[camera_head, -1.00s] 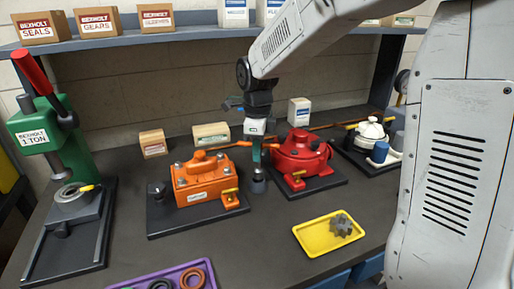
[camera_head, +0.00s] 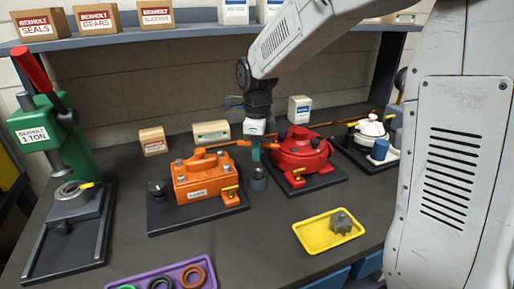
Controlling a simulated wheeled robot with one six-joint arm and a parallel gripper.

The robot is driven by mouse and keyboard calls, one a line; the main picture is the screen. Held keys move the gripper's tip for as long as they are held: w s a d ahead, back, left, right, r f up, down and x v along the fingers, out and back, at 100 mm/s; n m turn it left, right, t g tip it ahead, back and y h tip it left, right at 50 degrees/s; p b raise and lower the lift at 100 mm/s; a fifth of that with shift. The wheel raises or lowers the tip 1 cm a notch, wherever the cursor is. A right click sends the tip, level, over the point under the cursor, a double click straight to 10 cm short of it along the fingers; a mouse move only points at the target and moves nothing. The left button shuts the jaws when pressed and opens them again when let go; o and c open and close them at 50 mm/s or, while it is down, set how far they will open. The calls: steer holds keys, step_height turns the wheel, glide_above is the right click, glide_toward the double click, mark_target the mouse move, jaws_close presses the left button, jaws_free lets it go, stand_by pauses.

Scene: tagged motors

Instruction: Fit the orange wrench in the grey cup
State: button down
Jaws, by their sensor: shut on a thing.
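My gripper (camera_head: 256,152) points down between the orange motor and the red motor, with its fingers small in view. It is shut on the orange wrench (camera_head: 238,143), whose orange bar shows at the left of the fingers; the part at the fingers is hard to make out. A small dark grey cup (camera_head: 258,182) stands upright on the bench directly below the fingertips. The tips are at or just above its top; I cannot tell whether they touch or whether any part of the wrench is inside.
The orange motor (camera_head: 200,185) is close on the left, the red motor (camera_head: 302,150) close on the right. A yellow tray (camera_head: 313,245) with a gear and a purple tray (camera_head: 140,279) with rings lie in front. A green press (camera_head: 60,140) stands far left. The bench between the trays is clear.

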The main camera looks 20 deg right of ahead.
steer(key=shift+f, duration=1.45)
steer(key=c, duration=1.3)
jaws_free()
steer(key=shift+r, duration=2.95)
steer(key=shift+r, duration=3.95)
